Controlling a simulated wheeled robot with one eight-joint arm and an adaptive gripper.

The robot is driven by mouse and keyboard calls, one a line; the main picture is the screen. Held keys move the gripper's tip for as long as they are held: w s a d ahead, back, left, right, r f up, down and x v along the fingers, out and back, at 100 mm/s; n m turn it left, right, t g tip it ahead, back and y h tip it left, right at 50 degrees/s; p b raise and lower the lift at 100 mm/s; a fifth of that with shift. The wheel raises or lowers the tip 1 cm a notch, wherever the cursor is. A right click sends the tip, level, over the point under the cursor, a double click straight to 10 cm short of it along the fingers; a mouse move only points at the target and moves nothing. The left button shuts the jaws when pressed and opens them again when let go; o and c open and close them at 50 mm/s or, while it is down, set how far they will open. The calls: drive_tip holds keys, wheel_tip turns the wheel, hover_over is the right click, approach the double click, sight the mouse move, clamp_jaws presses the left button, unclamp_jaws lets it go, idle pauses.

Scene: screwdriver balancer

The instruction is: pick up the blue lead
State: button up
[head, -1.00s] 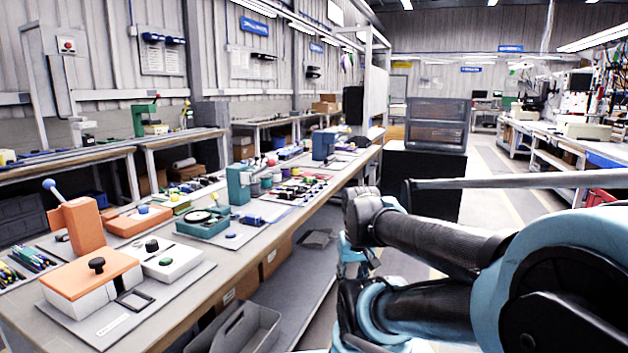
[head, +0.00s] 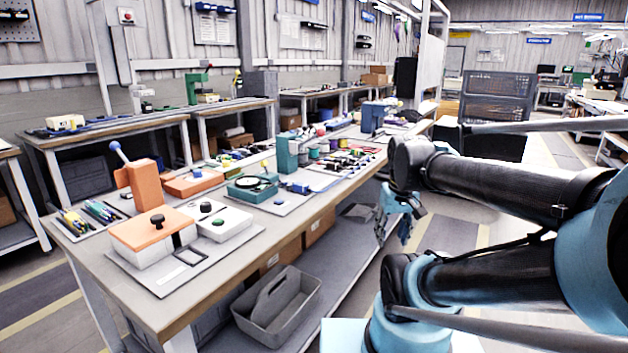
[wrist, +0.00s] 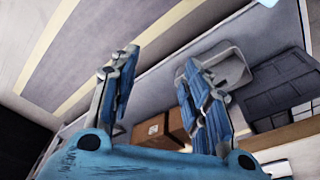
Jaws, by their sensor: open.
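I cannot pick out a blue lead with certainty. The workbench (head: 235,268) holds many small parts, and a small blue item (head: 297,187) lies beside the teal device with a round dial (head: 252,186); it is too small to name. My gripper (head: 402,222) hangs beside the right side of the bench, below its top, and is partly hidden by my arm in the head view. In the wrist view my gripper (wrist: 158,72) has its two blue fingers spread apart, with nothing between them. The wrist camera sees floor, the lower shelf and boxes, and no lead.
An orange-topped box (head: 150,232), a white box with knobs (head: 215,220) and an orange lever press (head: 140,185) stand at the bench's near end. A grey tote (head: 278,310) sits on the lower shelf. A dark cabinet (head: 495,140) stands behind my arm.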

drive_tip(key=w+a+r+n+g, duration=0.1)
drive_tip(key=w+a+r+n, duration=0.2)
drive_tip(key=w+a+r, duration=0.35)
drive_tip(key=w+a+r+n, duration=0.3)
drive_tip(key=w+a+r, duration=0.1)
drive_tip(key=w+r, duration=0.5)
drive_tip(key=w+a+r+n+g, duration=0.1)
drive_tip(key=w+a+r+n, duration=0.15)
drive_tip(key=w+a, duration=0.45)
drive_tip(key=w+a+r+n, duration=0.25)
drive_tip(key=w+a, duration=0.25)
drive_tip(key=a, duration=0.5)
hover_over(300, 184)
drive_tip(key=shift+m, duration=0.3)
drive_tip(key=f, duration=0.7)
drive_tip(key=w+f, duration=0.1)
drive_tip(key=f, duration=0.3)
drive_tip(key=shift+f, duration=0.15)
drive_tip(key=shift+s+f, duration=0.25)
drive_tip(key=shift+f, duration=1.1)
drive_tip(key=shift+s+f, duration=0.2)
drive_tip(key=shift+f, duration=1.15)
drive_tip(key=shift+c, duration=0.5)
clamp_jaws()
